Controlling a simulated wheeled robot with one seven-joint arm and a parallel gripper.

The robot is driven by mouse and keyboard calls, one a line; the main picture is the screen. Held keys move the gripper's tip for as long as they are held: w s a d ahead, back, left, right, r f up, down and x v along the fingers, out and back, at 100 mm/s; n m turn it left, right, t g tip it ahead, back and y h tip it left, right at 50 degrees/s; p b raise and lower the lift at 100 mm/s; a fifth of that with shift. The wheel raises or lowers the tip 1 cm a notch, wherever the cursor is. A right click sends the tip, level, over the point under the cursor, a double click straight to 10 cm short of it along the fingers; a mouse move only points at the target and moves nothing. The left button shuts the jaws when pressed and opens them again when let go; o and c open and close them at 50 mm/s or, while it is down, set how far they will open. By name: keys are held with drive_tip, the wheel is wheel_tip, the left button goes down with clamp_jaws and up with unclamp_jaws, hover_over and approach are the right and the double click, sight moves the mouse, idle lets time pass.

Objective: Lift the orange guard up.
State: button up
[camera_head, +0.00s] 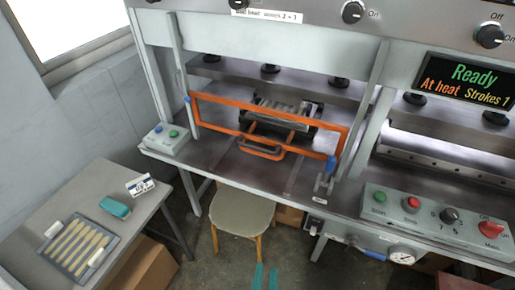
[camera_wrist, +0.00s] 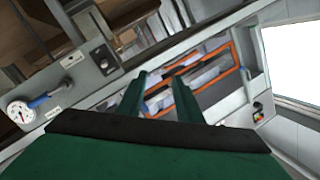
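The orange guard (camera_head: 225,101) is a thin rectangular frame across the front of the left press opening, between two upright grey posts. Its lower bar hangs near the press bed. It also shows in the wrist view (camera_wrist: 235,55), tilted, beyond the fingertips. My gripper (camera_head: 266,268) shows at the bottom edge of the head view as two teal fingers with a gap, well short of the guard. In the wrist view the two green fingers (camera_wrist: 158,76) stand apart with nothing between them.
A stool (camera_head: 243,212) stands before the press. A side table at left holds a tray of wooden spoons (camera_head: 75,248) and a teal item (camera_head: 115,207). A control box (camera_head: 435,214) is at right; the display reads Ready.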

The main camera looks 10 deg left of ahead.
drive_tip(key=w+a+r+m+t+y, duration=0.1)
drive_tip(key=w+a+r+m, duration=0.1)
drive_tip(key=w, duration=0.6)
drive_tip(key=w+a+r+m, duration=0.1)
drive_tip(key=w+m, duration=0.2)
drive_tip(key=w, duration=0.5)
drive_tip(key=m+t+y, duration=0.1)
drive_tip(key=m, duration=0.2)
approach(257, 148)
drive_tip(key=shift+w+f, duration=0.2)
drive_tip(key=shift+f, duration=0.4)
drive_tip(key=w, duration=0.3)
drive_tip(key=w+a+r, duration=0.1)
drive_tip(key=w, duration=0.6)
drive_tip(key=shift+a+r, duration=0.3)
drive_tip(key=shift+r, duration=0.05)
clamp_jaws()
